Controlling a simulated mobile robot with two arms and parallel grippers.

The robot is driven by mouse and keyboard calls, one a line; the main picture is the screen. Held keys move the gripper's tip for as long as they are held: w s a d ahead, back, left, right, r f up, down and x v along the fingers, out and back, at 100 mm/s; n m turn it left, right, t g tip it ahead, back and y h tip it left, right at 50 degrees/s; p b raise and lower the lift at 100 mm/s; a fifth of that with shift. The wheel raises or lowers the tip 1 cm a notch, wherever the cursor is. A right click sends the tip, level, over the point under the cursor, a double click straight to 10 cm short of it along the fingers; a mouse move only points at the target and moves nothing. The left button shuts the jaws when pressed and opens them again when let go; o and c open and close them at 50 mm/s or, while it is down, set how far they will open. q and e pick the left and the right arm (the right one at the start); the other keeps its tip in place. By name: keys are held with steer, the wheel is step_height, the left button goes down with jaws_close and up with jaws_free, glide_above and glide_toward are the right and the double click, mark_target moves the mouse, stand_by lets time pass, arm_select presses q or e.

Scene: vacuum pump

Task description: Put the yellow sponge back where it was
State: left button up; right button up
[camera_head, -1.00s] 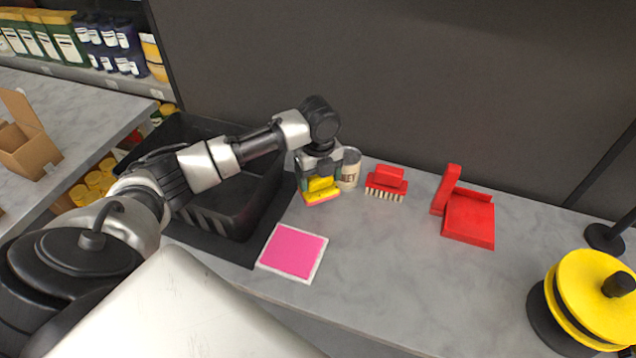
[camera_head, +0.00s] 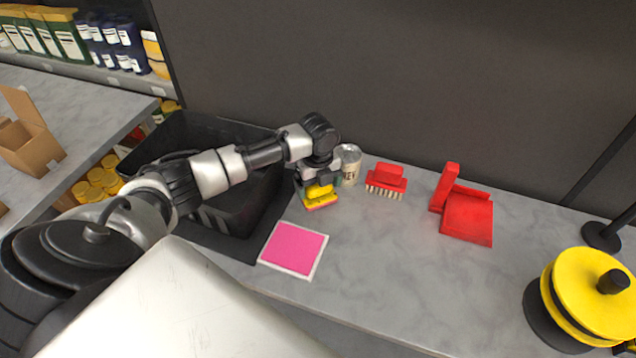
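The yellow sponge (camera_head: 320,197), with a pink underside, is at the far part of the grey counter, in front of a can. My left gripper (camera_head: 319,187) points down over it, with its fingers on either side of the sponge's top, and it looks shut on it. I cannot tell whether the sponge touches the counter or is held just above it. A pink square with a white border (camera_head: 293,249) lies flat on the counter, nearer to me. My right gripper is not in view.
A can (camera_head: 348,163) stands right behind the gripper. A red brush (camera_head: 386,181) and a red dustpan (camera_head: 466,213) lie to its right. A black crate (camera_head: 236,207) is on the left. A yellow round object (camera_head: 588,290) stands at front right. The middle of the counter is clear.

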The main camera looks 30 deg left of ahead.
arm_select(q)
steer(key=shift+o, duration=0.8)
steer(key=shift+r, duration=0.1)
step_height(320, 180, up, 12)
steer(key=b, duration=0.1)
steer(key=shift+b, duration=0.3)
steer(key=shift+r, duration=0.1)
